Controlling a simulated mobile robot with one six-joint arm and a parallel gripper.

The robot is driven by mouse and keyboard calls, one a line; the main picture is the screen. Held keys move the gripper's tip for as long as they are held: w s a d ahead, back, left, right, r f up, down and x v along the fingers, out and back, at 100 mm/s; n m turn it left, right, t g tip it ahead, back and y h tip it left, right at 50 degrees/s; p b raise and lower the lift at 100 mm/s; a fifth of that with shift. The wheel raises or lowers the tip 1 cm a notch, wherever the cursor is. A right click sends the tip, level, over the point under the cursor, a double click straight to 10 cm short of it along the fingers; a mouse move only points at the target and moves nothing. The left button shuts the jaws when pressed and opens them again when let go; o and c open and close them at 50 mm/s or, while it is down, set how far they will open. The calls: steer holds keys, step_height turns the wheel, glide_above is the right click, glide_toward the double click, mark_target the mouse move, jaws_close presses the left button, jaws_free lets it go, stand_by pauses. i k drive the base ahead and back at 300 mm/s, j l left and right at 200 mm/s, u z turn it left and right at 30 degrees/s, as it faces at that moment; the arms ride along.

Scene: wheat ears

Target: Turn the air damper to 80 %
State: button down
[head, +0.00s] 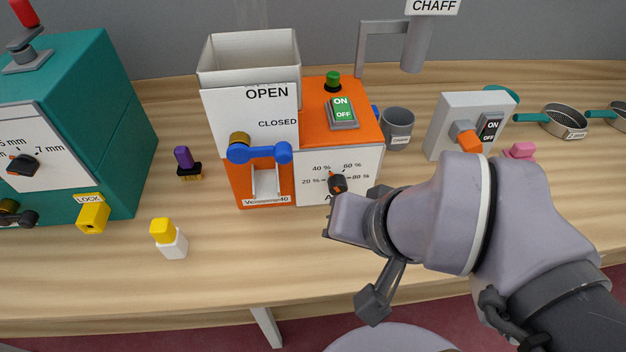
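The air damper is a black knob (337,184) with orange marks on the white front plate (313,193) of an orange machine (314,92). The scale around it reads 20, 40, 60 and 80 %. The knob's upper orange mark tilts up and left, toward the 40 % side. My gripper (366,252) is in front of the machine, just below and right of the knob, apart from it as far as I can tell. Its fingers look spread, with nothing between them. My gripper hides the lower right of the plate and part of the label below the knob.
A blue lever (260,153) stands left of the plate, under a white hopper (249,65). A green ON/OFF switch (343,112) is on top.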

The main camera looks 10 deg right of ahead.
mark_target(338, 184)
steer(key=k+j+z, duration=0.15)
steer(key=k, duration=0.15)
steer(key=k+j, duration=0.1)
steer(key=j, duration=0.35)
steer(key=k+j, duration=0.1)
steer(key=j, duration=0.35)
steer(key=j+z, duration=0.05)
